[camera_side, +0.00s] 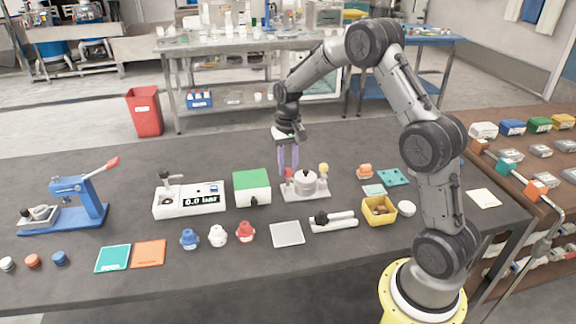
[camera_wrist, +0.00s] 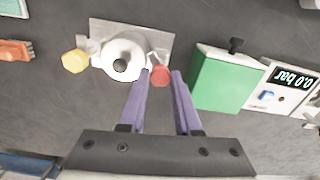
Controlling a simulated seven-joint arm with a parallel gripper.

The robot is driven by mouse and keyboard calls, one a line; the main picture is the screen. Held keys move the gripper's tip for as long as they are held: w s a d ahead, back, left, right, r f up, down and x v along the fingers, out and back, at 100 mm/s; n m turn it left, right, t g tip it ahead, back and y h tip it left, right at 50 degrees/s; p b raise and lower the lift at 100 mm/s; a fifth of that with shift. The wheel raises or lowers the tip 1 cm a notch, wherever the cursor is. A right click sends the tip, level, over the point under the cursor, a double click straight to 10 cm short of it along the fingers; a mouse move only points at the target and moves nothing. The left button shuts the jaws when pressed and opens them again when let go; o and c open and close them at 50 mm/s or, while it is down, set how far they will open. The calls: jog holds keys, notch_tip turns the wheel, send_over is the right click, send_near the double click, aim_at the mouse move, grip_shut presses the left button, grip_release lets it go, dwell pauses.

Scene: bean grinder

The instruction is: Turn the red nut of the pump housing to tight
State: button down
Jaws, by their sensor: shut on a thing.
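A yellow nut (camera_side: 323,168) is at the other side of the housing, also in the wrist view (camera_wrist: 75,61).
A green-topped box (camera_side: 251,182) stands close to the left of the housing. Beyond it is a white unit (camera_side: 188,200) reading 0.0 bar. The table behind is clear.

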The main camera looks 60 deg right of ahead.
aim_at(288, 169)
jog(key=n, duration=0.5)
jog(key=shift+r+n, duration=0.1)
jog(key=shift+n, duration=0.2)
jog(key=shift+w+n, duration=0.1)
jog(key=shift+n, duration=2.1)
jog(key=c, duration=0.6)
grip_release()
notch_tip(288, 169, up, 14)
